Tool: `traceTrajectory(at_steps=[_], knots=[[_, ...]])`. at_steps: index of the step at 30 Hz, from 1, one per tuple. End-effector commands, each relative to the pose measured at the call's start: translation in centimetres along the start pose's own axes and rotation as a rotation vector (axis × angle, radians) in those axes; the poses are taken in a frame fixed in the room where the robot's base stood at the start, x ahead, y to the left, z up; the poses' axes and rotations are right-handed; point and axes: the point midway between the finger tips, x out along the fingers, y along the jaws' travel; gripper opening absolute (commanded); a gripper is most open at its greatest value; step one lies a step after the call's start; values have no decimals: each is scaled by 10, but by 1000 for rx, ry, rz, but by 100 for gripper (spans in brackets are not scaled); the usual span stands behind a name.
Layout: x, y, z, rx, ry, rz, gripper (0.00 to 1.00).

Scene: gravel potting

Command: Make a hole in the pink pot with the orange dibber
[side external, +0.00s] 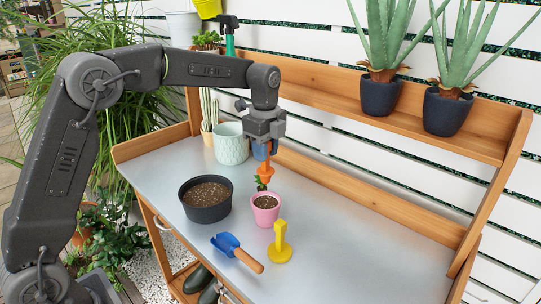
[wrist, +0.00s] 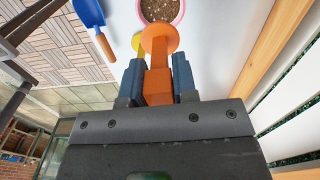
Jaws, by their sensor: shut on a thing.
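My gripper (side external: 265,142) is shut on the orange dibber (side external: 266,168) and holds it pointing down above the bench. In the wrist view the dibber (wrist: 158,70) sits between both fingers, with its round orange collar beyond them. The pink pot (side external: 265,215) stands upright on the bench below the dibber, filled with dark soil. In the wrist view the pot (wrist: 181,14) shows at the top edge, partly cut off and partly behind the collar. The dibber's tip is hidden in the wrist view; in the side view it appears above the pot's back rim.
A black bowl of soil (side external: 206,213) stands left of the pot. A blue trowel (side external: 227,243) and a yellow tool (side external: 280,250) are in front. A pale green pot (side external: 231,152) stands behind. The bench top (side external: 370,250) is clear at right.

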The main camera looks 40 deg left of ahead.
Motion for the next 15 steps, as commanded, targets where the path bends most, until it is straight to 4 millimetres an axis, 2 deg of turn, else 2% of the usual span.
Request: traceTrajectory(at_steps=[15], knots=[[37, 0, 0, 0, 0, 2, 0]])
